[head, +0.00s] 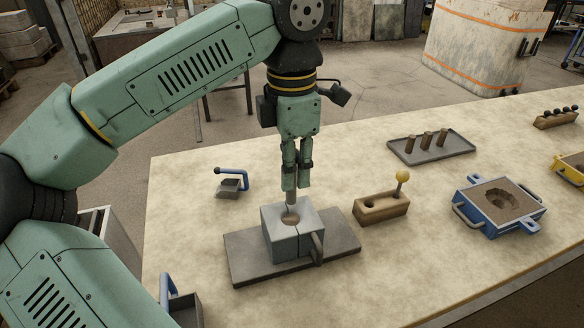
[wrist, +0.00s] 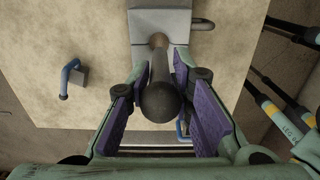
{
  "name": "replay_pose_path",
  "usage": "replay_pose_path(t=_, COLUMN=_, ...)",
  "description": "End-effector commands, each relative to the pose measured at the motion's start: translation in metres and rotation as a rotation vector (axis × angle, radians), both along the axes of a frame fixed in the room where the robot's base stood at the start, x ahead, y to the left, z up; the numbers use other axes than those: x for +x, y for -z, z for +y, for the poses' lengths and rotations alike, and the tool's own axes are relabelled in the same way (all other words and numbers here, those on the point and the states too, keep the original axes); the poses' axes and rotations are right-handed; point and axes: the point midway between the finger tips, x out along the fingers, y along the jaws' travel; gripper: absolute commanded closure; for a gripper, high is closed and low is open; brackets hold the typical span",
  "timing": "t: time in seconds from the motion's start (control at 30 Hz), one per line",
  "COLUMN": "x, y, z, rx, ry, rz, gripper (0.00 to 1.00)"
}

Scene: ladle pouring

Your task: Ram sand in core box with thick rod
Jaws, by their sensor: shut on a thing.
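My gripper (head: 297,178) is shut on a thick dark rod (head: 291,198), which hangs about upright with its lower end at the core box's opening. The wrist view shows the rod's rounded dark end (wrist: 160,101) between the purple-padded fingers. The grey core box (head: 282,246) stands on a dark flat plate (head: 243,271), with brown sand (head: 290,218) in its round opening. The box also shows at the top of the wrist view (wrist: 150,22). Whether the rod touches the sand I cannot tell.
A wooden block (head: 376,211) with an empty hole and a yellow-knobbed tool stands right of the plate. Behind it is a tray (head: 456,150) with brown cylinders. A blue flask (head: 482,217) is further right. A blue-handled tool (head: 232,182) lies left.

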Motion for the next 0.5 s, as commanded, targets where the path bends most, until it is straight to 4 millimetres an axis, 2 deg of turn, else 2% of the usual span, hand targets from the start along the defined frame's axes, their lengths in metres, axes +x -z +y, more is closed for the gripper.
replay_pose_path(t=0.27, x=0.0, y=0.003, z=0.0, rx=0.0, ry=0.0, rz=0.0, gripper=1.0)
replay_pose_path(t=0.5, x=0.0, y=0.018, z=0.0, rx=0.0, ry=0.0, rz=0.0, gripper=1.0)
